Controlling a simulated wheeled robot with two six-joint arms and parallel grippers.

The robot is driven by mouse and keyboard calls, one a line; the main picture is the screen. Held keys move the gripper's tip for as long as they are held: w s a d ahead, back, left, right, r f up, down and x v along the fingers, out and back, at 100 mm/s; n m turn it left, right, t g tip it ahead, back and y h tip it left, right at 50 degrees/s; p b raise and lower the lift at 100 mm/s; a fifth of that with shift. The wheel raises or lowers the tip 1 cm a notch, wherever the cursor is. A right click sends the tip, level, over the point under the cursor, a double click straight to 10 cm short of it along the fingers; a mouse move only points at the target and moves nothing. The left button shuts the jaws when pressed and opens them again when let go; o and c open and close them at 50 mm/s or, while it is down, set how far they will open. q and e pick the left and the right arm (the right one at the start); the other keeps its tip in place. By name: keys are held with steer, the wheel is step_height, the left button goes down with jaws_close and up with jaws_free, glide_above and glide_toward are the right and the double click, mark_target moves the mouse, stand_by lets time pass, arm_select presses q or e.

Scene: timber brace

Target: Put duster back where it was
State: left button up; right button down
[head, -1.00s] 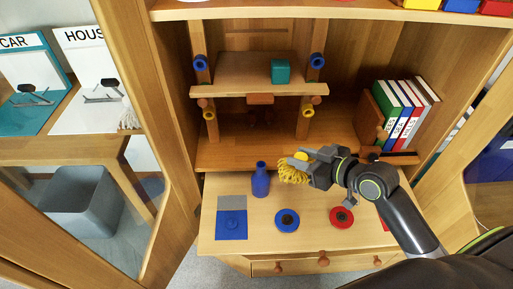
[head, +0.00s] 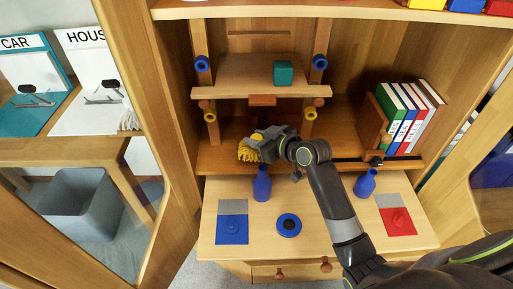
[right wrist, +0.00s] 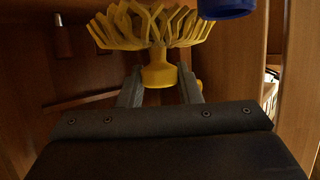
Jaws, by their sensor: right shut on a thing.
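The duster is a yellow fringed head (head: 248,151) with a yellow collar. My right gripper (head: 264,143) is shut on it, in front of the left part of the timber frame (head: 232,91) in the cabinet. The right wrist view shows the yellow fringe (right wrist: 150,27) spread beyond my fingers, and the collar (right wrist: 159,75) between the fingertips (right wrist: 160,90). In the head view the duster appears near the lower left post; whether it touches anything I cannot tell. My left gripper is not in view.
Blue bottles (head: 262,184) (head: 365,184) stand on the lower board (head: 260,250), with a blue disc (head: 289,225) and blue and red mats (head: 232,230) (head: 398,222). Books (head: 408,118) stand at the right. A teal block (head: 284,72) sits on the frame's shelf. Blue rings (head: 202,63) jut out.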

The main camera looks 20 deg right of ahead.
step_height(320, 180, down, 4)
steer(key=shift+r+b, duration=0.25)
steer(key=shift+b, duration=0.2)
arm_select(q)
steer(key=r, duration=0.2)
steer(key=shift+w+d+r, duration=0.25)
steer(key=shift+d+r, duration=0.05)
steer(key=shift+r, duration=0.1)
arm_select(e)
steer(key=shift+w+a+f, duration=0.1)
steer(key=shift+w+f, duration=0.05)
steer(key=shift+f, duration=0.05)
steer(key=shift+f, duration=0.1)
steer(key=c, duration=1)
jaws_free()
steer(key=shift+c, duration=0.2)
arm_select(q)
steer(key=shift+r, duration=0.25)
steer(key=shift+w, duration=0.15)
arm_select(e)
steer(key=shift+r, duration=0.2)
